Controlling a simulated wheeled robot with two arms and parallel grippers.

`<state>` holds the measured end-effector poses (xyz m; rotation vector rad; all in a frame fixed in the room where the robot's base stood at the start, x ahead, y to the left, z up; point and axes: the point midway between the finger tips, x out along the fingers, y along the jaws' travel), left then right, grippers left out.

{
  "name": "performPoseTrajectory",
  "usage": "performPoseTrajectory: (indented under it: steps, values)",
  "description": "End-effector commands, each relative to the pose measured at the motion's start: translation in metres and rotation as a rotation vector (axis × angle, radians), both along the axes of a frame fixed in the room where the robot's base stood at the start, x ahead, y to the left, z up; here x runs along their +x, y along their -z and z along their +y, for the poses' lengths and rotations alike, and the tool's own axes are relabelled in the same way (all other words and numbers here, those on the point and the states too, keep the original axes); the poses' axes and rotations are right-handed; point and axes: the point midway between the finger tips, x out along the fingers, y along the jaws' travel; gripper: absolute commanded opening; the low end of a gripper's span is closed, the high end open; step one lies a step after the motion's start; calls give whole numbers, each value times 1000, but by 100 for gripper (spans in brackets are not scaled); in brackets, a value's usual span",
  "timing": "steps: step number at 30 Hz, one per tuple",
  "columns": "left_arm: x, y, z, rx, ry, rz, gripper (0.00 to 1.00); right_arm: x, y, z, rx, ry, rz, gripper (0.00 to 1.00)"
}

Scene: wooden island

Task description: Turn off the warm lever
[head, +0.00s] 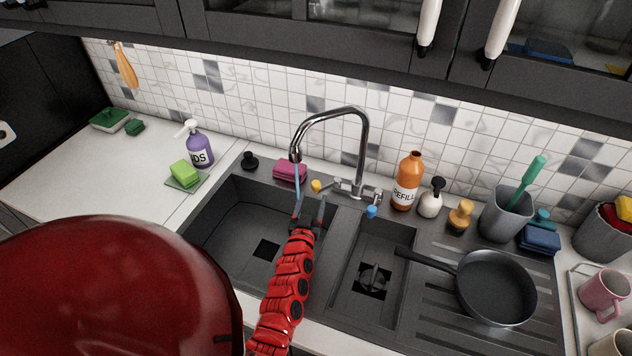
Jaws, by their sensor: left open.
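A tall chrome faucet (364,148) stands behind the dark double sink (222,212). A thin blue stream of water (297,178) comes from its spout. A lever with a yellow tip (316,186) sticks out to the left of the faucet base, and a lever with a blue tip (371,211) sticks out to the front right. The picture does not label which is warm. My left gripper (308,204) is open and empty over the back of the left basin, just below the yellow tip and apart from it. The stream runs down close to its left finger. My right gripper is not in view.
A pink sponge (290,171) and a black stopper (249,160) lie on the sink's back rim. An orange refill bottle (407,181) and a white soap pump (430,199) stand right of the faucet. A black pan (496,287) rests on the drainboard, its handle reaching toward the right basin.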

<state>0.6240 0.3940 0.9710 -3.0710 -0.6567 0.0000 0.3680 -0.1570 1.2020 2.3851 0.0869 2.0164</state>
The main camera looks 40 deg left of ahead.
Motion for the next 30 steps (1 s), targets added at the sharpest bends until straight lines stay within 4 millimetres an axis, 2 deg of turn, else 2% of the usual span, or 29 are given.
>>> performPoseTrajectory:
  steps: [3,12,25,26,30]
  values:
    - [21,-2,8,1,2,-1,67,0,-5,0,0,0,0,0]
    - [54,1,24,0,1,0,67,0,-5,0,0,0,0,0]
    - [61,1,28,-2,-2,0,67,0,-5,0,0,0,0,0]
    - [61,1,28,-2,-2,0,65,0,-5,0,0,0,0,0]
    - [61,1,28,-1,-2,1,40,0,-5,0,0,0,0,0]
